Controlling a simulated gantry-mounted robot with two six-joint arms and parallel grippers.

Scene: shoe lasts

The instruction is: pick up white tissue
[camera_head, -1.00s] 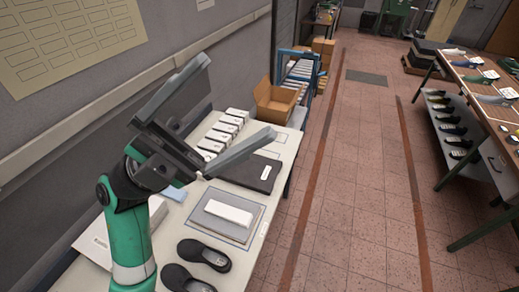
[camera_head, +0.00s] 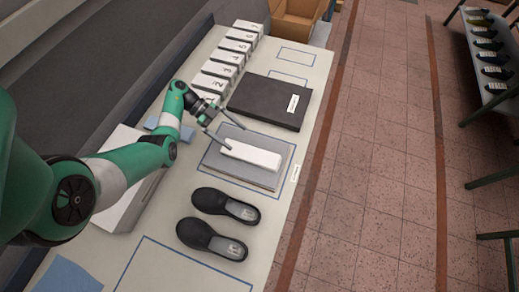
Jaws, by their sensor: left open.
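The white tissue (camera_head: 250,155) looks like a long, flat white block. It lies on a grey tray (camera_head: 255,178) inside a blue outline on the table. My left gripper (camera_head: 237,138) is open, its fingers pointing toward the tissue's upper left end. The fingertips are over or beside that end; I cannot tell if they touch it. Nothing shows between the fingers. My right gripper is not in view.
A black folder-like slab (camera_head: 270,101) lies behind the tray. Several numbered white boxes (camera_head: 215,82) line the wall side. Two black shoes (camera_head: 212,238) sit in front. A blue cloth (camera_head: 70,277) lies at the near left. An open carton (camera_head: 298,18) stands beyond.

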